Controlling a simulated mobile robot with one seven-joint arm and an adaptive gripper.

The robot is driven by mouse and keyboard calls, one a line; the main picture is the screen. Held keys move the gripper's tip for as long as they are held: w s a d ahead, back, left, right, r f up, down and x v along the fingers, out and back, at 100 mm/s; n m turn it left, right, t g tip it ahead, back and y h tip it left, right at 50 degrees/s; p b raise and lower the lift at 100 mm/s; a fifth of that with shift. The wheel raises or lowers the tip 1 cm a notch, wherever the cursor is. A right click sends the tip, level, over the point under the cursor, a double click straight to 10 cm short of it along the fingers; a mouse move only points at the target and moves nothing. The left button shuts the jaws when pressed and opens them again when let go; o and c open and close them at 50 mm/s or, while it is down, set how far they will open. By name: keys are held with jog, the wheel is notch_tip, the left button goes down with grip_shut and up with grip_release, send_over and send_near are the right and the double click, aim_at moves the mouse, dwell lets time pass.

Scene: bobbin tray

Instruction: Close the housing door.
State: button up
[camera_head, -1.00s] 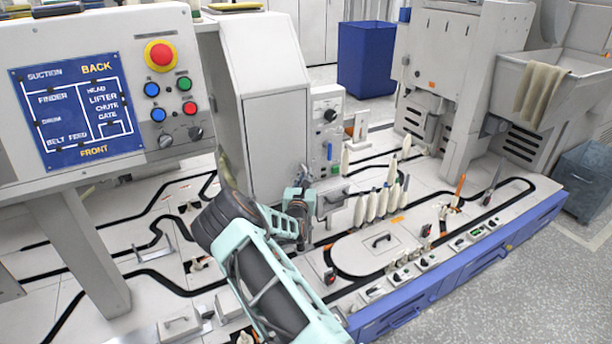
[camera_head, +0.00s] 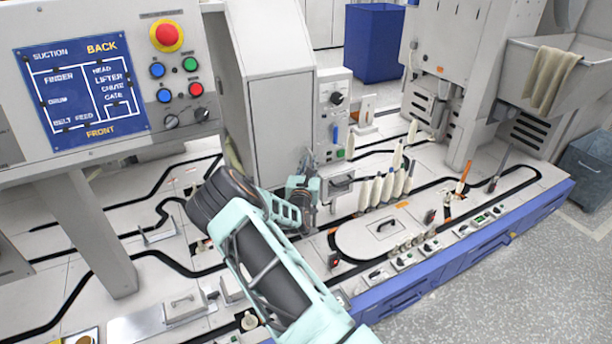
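The grey housing (camera_head: 258,35) stands in the middle of the view. A flat, pale panel, which looks like its door (camera_head: 280,125), makes up its front face. I cannot tell from here whether this door is fully shut or slightly ajar. My mint-green and black arm reaches up from the bottom of the view. My gripper (camera_head: 304,188) is at the lower right edge of that panel. Its fingers are small and partly hidden by my own wrist, so I cannot see whether they are open or touch the panel.
A control panel (camera_head: 110,85) with a red button stands at left. A small grey unit with a black knob (camera_head: 336,98) is just right of the housing. Several pale bobbins (camera_head: 385,188) stand on the track deck. A blue bin (camera_head: 373,45) is behind.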

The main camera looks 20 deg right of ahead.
jog(key=v, duration=0.9)
jog(key=shift+s+a, duration=0.2)
jog(key=shift+a, duration=0.05)
